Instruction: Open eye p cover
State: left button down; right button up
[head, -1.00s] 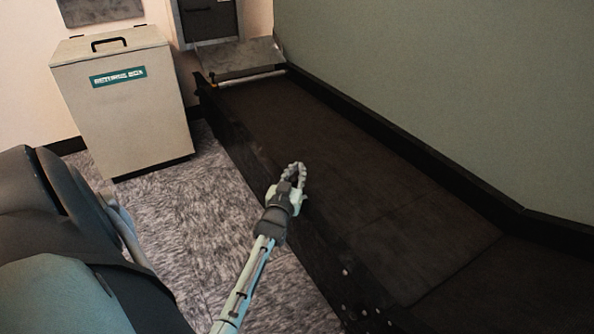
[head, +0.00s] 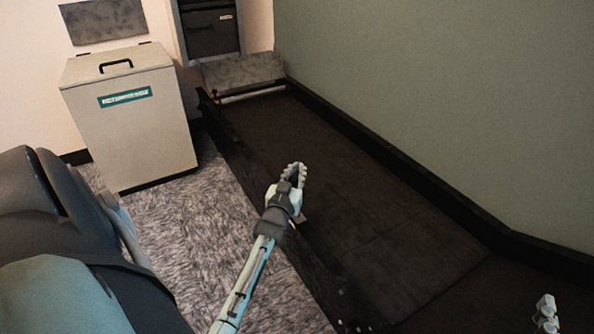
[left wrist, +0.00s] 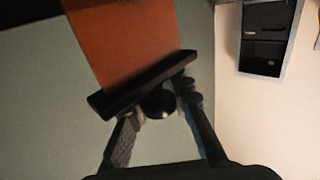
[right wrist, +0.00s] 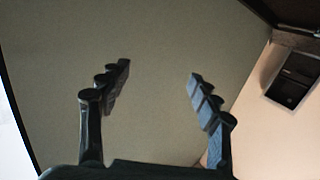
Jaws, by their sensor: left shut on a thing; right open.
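My left gripper (head: 294,176) is over the near side of the dark belt in the head view. In the left wrist view, its fingers (left wrist: 158,108) are closed around a round black knob (left wrist: 160,103) on a dark bar (left wrist: 140,86). An orange panel (left wrist: 128,40) extends from that bar; I cannot tell for sure that it is the named cover. The panel does not show in the head view. My right gripper (head: 546,308) is at the lower right of the head view. In the right wrist view, its fingers (right wrist: 158,88) are open and empty.
A dark belt (head: 340,180) with black side rails runs along a green wall (head: 440,100). A beige lidded bin (head: 133,140) stands on the carpet at the left. A grey flap (head: 243,70) and a dark cabinet (head: 210,30) are at the far end.

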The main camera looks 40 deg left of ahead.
aim_at(290, 180)
pick_arm(q)
notch_tip(290, 180, up, 2)
jog(key=shift+r+p, duration=0.2)
jog(key=shift+p, duration=0.75)
pick_arm(e)
jog(key=s+d+f+g+h, duration=0.3)
jog(key=d+f+g, duration=0.2)
jog(key=f, duration=0.5)
jog(key=shift+d+m+g, duration=0.3)
jog(key=shift+d, duration=0.65)
jog(key=shift+s, duration=0.1)
pick_arm(q)
jog(key=c, duration=1.4)
grip_release()
jog(key=shift+r, duration=0.1)
jog(key=v, duration=0.7)
jog(key=shift+s+d, duration=0.15)
jog(key=shift+s, duration=0.1)
